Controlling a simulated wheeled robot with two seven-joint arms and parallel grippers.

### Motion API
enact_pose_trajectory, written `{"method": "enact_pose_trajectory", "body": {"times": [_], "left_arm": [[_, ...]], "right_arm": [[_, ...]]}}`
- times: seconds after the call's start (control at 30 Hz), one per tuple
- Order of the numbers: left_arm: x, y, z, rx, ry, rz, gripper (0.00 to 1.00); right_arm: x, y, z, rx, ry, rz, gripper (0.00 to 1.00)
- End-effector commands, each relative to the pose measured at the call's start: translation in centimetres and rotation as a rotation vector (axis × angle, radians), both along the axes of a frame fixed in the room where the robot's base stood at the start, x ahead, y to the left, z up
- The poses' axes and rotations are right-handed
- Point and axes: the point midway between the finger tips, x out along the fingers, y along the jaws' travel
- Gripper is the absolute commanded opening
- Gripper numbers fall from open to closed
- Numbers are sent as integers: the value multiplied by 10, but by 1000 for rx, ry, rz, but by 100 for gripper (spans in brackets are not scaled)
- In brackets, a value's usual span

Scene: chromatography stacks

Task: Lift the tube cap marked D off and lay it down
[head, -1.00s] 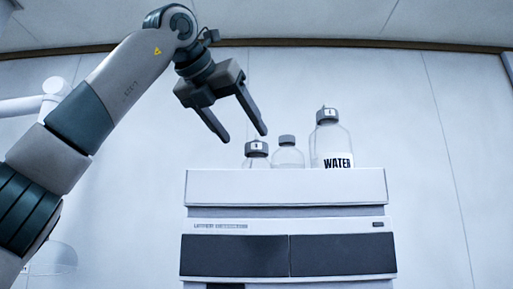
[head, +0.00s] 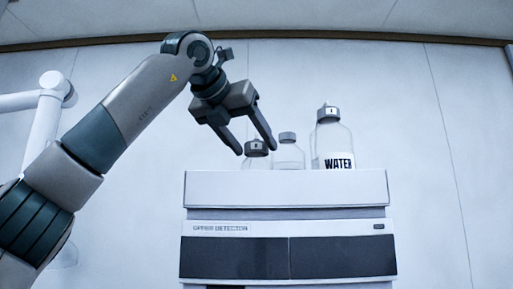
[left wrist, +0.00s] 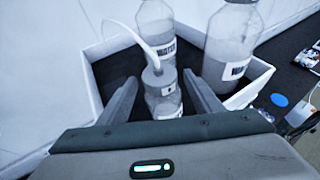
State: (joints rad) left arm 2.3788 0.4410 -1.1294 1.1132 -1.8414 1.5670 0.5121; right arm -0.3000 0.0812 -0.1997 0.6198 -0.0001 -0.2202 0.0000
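My left gripper (head: 255,150) is open, pointing down, with its fingertips at the height of the leftmost bottle's cap (head: 257,147). In the left wrist view, a short clear bottle (left wrist: 163,100) with a grey cap (left wrist: 153,76) shows between the spread fingers (left wrist: 163,98). A white tube (left wrist: 134,34) arches up from that cap. The cap appears untouched. A small tag on it is too small to read, so I cannot tell which cap is marked D. My right gripper is not in view.
A middle bottle (head: 289,155) and a taller bottle labelled WATER (head: 334,142) stand to the right, close by. All stand in a white-walled tray (head: 290,188) atop a stacked instrument (head: 290,228). A blue disc (left wrist: 279,100) lies outside the tray.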

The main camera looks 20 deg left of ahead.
Motion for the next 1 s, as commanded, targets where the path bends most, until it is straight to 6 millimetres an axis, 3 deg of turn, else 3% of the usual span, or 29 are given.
{"method": "enact_pose_trajectory", "body": {"times": [0.03, 0.13, 0.17, 0.63, 1.0], "left_arm": [[0, 0, 0, 0, 0, 0, 45], [0, 0, 0, 0, 0, 0, 22], [0, 0, 0, 0, 0, 0, 19], [0, -1, 5, 1, -1, 0, 19], [-1, -1, 38, -2, -1, 1, 19]], "right_arm": [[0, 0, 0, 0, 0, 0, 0], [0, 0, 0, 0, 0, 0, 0], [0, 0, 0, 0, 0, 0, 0], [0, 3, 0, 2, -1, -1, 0], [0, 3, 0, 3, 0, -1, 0]]}}
